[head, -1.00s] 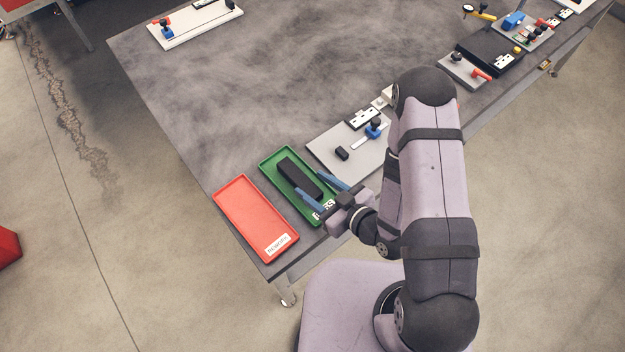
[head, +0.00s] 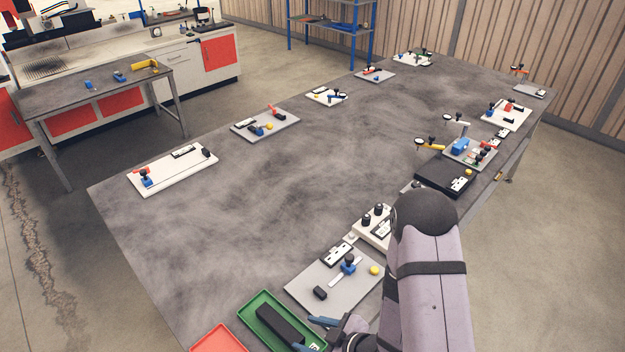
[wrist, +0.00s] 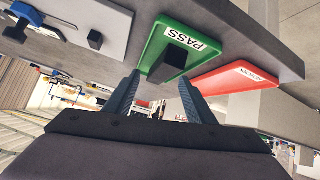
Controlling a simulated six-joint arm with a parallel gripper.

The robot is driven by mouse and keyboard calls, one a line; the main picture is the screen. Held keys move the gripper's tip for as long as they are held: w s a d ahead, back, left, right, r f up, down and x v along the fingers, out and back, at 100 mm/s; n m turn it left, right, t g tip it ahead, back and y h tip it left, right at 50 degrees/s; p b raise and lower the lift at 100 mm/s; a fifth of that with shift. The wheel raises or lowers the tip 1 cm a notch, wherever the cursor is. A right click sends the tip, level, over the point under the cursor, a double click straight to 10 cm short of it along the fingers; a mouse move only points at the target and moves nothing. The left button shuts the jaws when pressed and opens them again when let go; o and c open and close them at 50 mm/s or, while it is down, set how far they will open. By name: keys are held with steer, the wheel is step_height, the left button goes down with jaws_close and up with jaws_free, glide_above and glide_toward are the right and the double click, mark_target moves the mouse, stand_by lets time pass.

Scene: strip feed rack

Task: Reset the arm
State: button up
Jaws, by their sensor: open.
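My gripper (head: 301,332) is open and empty by the near end of the green tray (head: 245,309). In the wrist view its two fingers (wrist: 159,78) are spread wide. A long black block (head: 278,325) lies in the green tray. In the wrist view the block (wrist: 170,64) shows end-on beyond and between the fingertips, not gripped. My arm bends at a dark elbow and hides part of the table's near edge.
A red tray (head: 222,340) sits left of the green one. A grey fixture plate (head: 305,291) with a blue clamp and small black block lies to its right. A white fixture and a black box (head: 432,176) follow along the near edge. The table's middle is clear.

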steer(key=w+d+h, duration=0.1)
steer(key=d, duration=0.1)
steer(key=w+d+m+h+b, duration=0.1)
steer(key=d, duration=0.2)
steer(key=w+d+m+h, duration=0.1)
steer(key=d+h, duration=0.1)
steer(key=shift+w+d+f+g, duration=0.15)
steer(key=shift+f+g, duration=0.15)
steer(key=shift+f, duration=0.05)
steer(key=d+r+m+g+h+b, duration=0.1)
steer(key=d+r+m+h+b, duration=0.2)
steer(key=d, duration=0.4)
steer(key=s+d+r+m+g+h, duration=0.1)
steer(key=s+r+m+g, duration=0.3)
steer(key=s+r+m, duration=0.3)
steer(key=s+r, duration=0.1)
steer(key=s, duration=0.3)
steer(key=shift+s+r+m+g, duration=0.15)
steer(key=shift+s+m+g, duration=0.15)
steer(key=shift+m, duration=0.1)
